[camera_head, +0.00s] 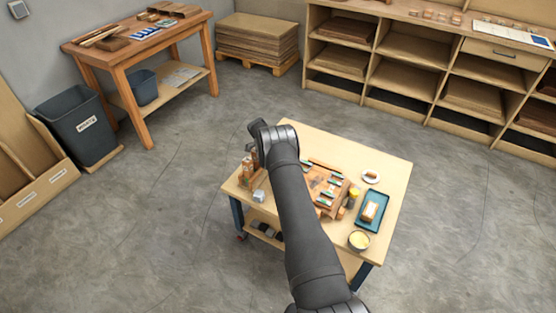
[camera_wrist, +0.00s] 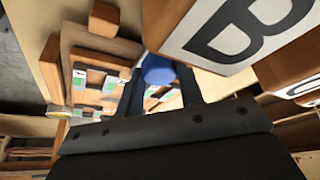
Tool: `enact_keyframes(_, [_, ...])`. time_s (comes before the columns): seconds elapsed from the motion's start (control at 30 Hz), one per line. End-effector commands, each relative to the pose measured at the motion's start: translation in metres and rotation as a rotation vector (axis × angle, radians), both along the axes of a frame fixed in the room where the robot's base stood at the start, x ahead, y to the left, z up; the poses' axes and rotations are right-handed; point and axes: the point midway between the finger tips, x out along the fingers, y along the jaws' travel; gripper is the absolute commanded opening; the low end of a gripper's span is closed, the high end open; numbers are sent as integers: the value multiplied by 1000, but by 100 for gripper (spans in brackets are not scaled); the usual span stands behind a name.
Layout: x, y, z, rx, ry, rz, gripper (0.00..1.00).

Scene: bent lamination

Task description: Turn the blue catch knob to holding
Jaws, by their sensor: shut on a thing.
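The blue catch knob (camera_wrist: 158,70) shows in the wrist view as a rounded blue shape between my two dark fingers. My gripper (camera_wrist: 160,82) is shut on it. The fingers hide part of the knob, and I cannot tell which position it points to. Beside it, on the left, is the wooden jig (camera_wrist: 78,42) with slots and several green-and-white marked pieces. In the head view the jig (camera_head: 325,187) lies on the small table, partly behind my dark arm. The knob and my fingertips cannot be made out there.
A large block lettered B (camera_wrist: 238,32) stands close to the right of my fingers in the wrist view. On the small table (camera_head: 385,165) are a blue tray (camera_head: 372,226), a bowl (camera_head: 358,240) and a grey cube (camera_head: 258,196).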

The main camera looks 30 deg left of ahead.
Motion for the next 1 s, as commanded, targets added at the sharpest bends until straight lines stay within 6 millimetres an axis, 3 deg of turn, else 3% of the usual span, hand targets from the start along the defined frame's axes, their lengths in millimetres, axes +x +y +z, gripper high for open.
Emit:
enact_keyframes(0.17, [-2, 1, -2, 0, 3, 0, 11])
enact_keyframes(0.2, [-2, 1, -2, 0, 3, 1, 42])
enact_keyframes(0.3, [-1, 0, -1, 1, 2, 1, 56])
enact_keyframes(0.67, [-2, 2, 5, 1, 0, 1, 56])
enact_keyframes(0.83, [-8, 9, 28, 2, 0, 2, 56])
enact_keyframes(1.0, [-19, 21, 67, 3, -2, 2, 56])
